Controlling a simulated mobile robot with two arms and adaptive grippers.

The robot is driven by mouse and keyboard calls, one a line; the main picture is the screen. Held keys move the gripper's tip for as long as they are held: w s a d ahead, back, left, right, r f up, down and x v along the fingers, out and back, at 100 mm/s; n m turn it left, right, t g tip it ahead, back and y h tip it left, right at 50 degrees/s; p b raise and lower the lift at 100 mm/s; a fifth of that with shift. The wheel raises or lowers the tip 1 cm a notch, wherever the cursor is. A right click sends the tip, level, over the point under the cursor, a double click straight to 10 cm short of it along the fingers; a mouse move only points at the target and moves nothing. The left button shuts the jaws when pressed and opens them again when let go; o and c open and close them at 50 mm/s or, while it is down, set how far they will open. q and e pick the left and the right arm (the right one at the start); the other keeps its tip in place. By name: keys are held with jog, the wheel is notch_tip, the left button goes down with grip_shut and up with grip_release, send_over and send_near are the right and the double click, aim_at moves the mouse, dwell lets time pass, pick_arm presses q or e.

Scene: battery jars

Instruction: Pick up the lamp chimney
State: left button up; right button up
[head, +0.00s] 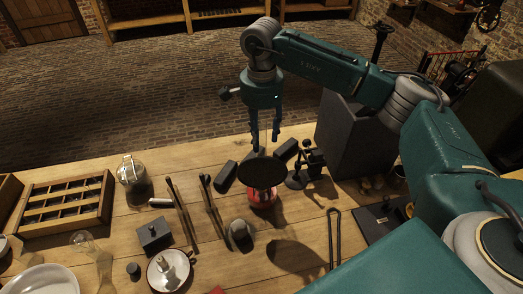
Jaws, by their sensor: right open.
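A clear glass piece (84,243), which looks like the lamp chimney, is at the lower left of the table in the head view. Its outline is faint against the wood, and I cannot tell for sure whether it stands or lies. My right gripper (265,143) points down with its two fingers apart and nothing between them. It is over the far middle of the table, well to the right of the glass piece and apart from it. My left gripper is not in view.
A dark round disc (262,172) over a red base stands just below my right gripper. A glass jar (132,177), a sectioned wooden tray (106,203), a dark box (154,234), a candle holder (158,283) and a white bowl (45,281) crowd the left side.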

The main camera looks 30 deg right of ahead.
jog(key=shift+f, duration=0.6)
grip_shut()
jog(key=shift+r, duration=0.1)
